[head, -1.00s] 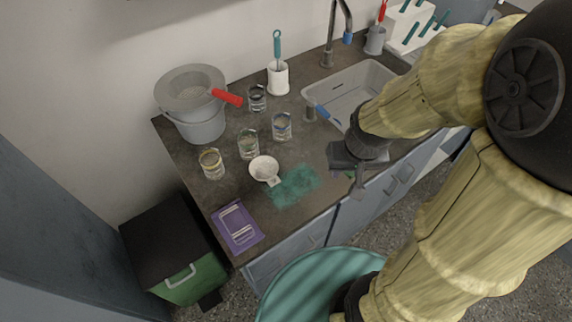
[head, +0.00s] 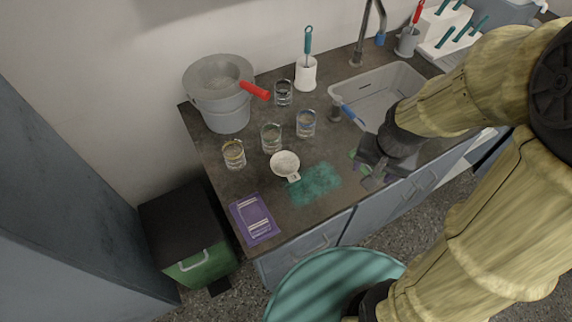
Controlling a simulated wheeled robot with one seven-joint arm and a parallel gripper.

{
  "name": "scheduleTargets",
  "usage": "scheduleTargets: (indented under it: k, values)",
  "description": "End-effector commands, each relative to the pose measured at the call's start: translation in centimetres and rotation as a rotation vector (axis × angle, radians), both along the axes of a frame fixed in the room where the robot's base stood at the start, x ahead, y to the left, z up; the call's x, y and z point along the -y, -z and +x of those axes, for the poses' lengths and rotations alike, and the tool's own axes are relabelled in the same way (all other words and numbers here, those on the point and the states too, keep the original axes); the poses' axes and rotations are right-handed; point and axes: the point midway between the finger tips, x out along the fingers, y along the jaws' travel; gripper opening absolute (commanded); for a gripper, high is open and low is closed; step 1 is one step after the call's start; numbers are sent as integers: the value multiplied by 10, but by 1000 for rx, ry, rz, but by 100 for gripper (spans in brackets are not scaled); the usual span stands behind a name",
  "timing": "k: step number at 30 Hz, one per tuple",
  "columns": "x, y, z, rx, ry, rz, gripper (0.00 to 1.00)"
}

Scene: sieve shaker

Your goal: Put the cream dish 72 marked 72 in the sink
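The cream dish (head: 284,160), a small round dish with a short tab on its front side, sits on the dark counter (head: 215,185) beside a teal patch. The number 72 is too small to read. The grey sink (head: 407,72) is set into the counter at the back right, its right part hidden behind my arm. My gripper (head: 372,177) is over the counter's front edge, to the right of the dish and apart from it, in front of the sink. Its fingers overlap from this angle, so I cannot tell whether it is open. I see nothing held in it.
Several glass jars (head: 271,138) stand behind and left of the dish. A grey bucket (head: 222,112) with a red-handled sieve is at the back left. A purple packet (head: 254,219) lies at the front left. Something green shows beside my gripper.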

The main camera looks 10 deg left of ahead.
Motion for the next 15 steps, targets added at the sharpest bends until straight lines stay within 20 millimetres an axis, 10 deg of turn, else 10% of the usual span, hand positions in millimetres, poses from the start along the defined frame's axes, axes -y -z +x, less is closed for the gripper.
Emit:
scheduleTargets:
  k: [15]
  values:
    - [-77, -12, 35, -181, 1070, 151, 56]
